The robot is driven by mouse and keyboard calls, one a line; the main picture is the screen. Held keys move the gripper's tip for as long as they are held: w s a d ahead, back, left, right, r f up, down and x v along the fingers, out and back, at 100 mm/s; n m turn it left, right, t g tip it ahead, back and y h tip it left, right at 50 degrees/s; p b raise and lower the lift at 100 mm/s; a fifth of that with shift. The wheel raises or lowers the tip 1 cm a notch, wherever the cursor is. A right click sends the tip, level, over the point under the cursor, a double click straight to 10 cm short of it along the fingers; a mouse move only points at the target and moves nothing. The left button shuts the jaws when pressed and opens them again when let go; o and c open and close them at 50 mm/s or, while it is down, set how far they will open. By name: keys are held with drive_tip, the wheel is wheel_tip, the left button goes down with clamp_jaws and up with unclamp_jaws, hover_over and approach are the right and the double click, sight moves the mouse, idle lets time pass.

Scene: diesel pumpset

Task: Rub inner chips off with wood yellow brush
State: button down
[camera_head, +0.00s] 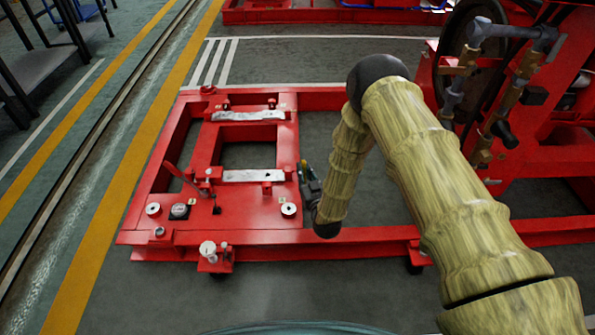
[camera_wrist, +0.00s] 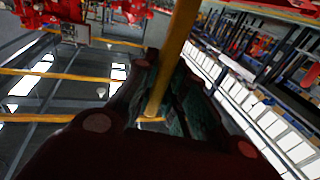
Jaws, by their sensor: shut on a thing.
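My gripper (camera_head: 309,185) is at the right edge of the red base frame's left section in the head view, seen mostly from behind my arm. In the wrist view, my gripper (camera_wrist: 165,98) is shut on a long yellow bar, which looks like the handle of the wood yellow brush (camera_wrist: 182,40). It runs up out of the top of the picture. The brush's bristles cannot be made out. The red base frame (camera_head: 250,222) carries two grey metal strips, a far one (camera_head: 248,115) and a near one (camera_head: 253,176). No chips can be told apart at this size.
A red lever (camera_head: 175,172) and several round fittings stand on the frame's front left. Red machinery with pipes (camera_head: 495,90) stands at the right. A grey bench (camera_head: 45,72) is at the far left. The striped floor left of the frame is clear.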

drive_tip(key=d, duration=0.8)
drive_tip(key=shift+p, duration=0.35)
